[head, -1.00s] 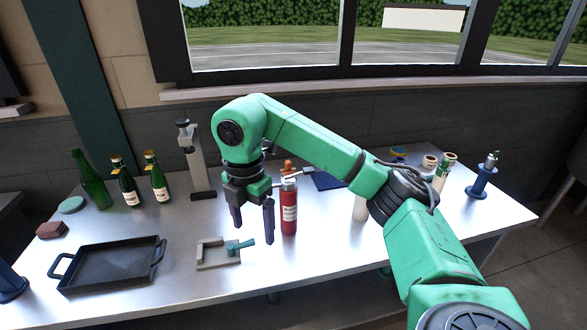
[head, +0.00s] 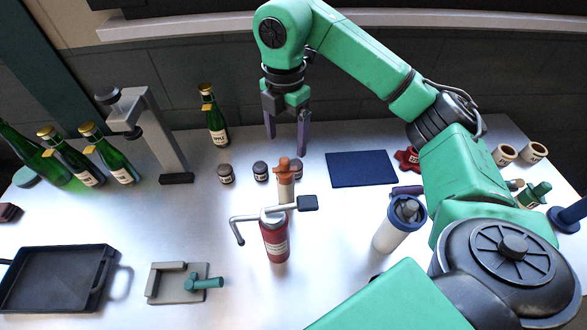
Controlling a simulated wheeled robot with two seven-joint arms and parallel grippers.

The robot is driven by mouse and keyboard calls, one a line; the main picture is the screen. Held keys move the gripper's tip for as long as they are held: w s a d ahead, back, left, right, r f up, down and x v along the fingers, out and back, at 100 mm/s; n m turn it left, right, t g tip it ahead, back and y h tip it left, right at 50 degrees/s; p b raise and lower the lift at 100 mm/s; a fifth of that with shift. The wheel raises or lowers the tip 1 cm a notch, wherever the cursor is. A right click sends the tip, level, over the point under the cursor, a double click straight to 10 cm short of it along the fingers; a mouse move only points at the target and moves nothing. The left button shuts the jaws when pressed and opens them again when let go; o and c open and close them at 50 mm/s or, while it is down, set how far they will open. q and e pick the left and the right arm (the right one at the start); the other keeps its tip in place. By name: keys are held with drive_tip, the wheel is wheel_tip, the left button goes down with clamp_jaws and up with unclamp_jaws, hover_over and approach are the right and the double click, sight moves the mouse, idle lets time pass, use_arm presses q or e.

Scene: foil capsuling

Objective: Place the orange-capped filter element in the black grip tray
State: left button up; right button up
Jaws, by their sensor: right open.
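The orange-capped filter element (head: 285,188) stands upright in the middle of the table. Its orange cap and pale upper body show, and its lower part is hidden behind a red canister. My right gripper (head: 287,142) is open and empty, fingers pointing down. In the picture it appears just above the orange cap, apart from it; how far behind or above it is I cannot tell. The black grip tray (head: 104,280) lies at the front left, empty, with raised walls and a handle. My left gripper is not in view.
The red canister (head: 274,240) with a crank handle stands right in front of the filter. Small dark-lidded jars (head: 226,174) and a green bottle (head: 213,118) stand behind it. A blue mat (head: 360,169) and a blue-topped white cylinder (head: 392,236) are right. A grey fixture (head: 163,283) lies beside the tray.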

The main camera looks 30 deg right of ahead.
drive_tip(key=p, duration=0.1)
hover_over(284, 181)
drive_tip(key=f, duration=0.3)
drive_tip(key=w+f, duration=0.1)
drive_tip(key=f, duration=0.1)
drive_tip(key=shift+d+f, duration=0.1)
drive_tip(key=f+p, duration=0.1)
drive_tip(key=f, duration=0.1)
drive_tip(key=f+p, duration=0.1)
drive_tip(key=f, duration=0.1)
drive_tip(key=f+p, duration=0.1)
drive_tip(key=f, duration=0.2)
drive_tip(key=shift+w+d, duration=0.25)
drive_tip(key=shift+d, duration=0.1)
drive_tip(key=shift+a+f, duration=0.1)
drive_tip(key=shift+f, duration=0.15)
drive_tip(key=c, duration=1.2)
clamp_jaws()
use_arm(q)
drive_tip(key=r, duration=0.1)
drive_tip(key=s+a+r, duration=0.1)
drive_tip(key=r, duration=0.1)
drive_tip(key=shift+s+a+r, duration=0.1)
